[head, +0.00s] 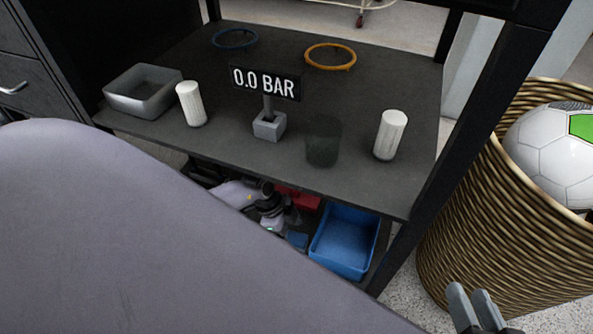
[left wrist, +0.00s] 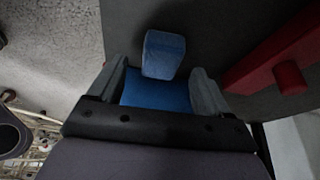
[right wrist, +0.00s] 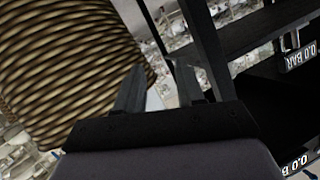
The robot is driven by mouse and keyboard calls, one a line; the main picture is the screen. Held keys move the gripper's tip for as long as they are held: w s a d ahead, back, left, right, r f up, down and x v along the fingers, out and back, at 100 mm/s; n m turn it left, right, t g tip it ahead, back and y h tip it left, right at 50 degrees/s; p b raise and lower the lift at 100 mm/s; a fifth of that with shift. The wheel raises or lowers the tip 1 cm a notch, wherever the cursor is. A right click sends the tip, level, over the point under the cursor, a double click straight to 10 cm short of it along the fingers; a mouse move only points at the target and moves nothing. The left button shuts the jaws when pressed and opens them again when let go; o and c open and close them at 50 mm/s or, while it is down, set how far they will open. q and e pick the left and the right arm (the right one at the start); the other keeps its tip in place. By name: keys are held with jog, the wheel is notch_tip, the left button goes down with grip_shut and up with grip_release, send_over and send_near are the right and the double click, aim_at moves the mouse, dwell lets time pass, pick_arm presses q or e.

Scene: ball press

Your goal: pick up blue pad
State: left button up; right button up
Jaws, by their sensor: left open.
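The blue pad (left wrist: 163,55) shows in the left wrist view as a lighter blue block face, with a darker blue part (left wrist: 157,92) between the finger sides. In the head view a small blue piece (head: 297,239), likely the same pad, sits on the lower shelf. My left gripper (left wrist: 158,72) is open, one finger on each side of the blue; contact cannot be told. In the head view my left gripper (head: 288,216) is low under the tabletop, partly hidden. My right gripper (right wrist: 160,78) is open and empty; the head view shows it (head: 472,290) at the bottom right.
A blue tray (head: 345,240) stands right of the pad, a red piece (head: 298,197) behind. The tabletop (head: 330,185) overhangs the shelf and holds white cylinders, rings, a grey bin (head: 143,92) and a "0.0 BAR" sign (head: 265,82). A wicker basket (head: 500,220) stands right.

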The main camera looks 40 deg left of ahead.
pick_arm(q)
jog(key=shift+b+x, duration=0.55)
jog(key=shift+x, duration=0.65)
jog(key=shift+f, duration=0.25)
pick_arm(e)
jog(key=shift+s+d+n+t+h, duration=0.1)
jog(key=shift+d+n+t+h, duration=0.25)
jog(key=shift+d, duration=0.35)
pick_arm(q)
jog(key=c, duration=1.1)
jog(key=shift+o, duration=0.2)
jog(key=shift+r, duration=0.25)
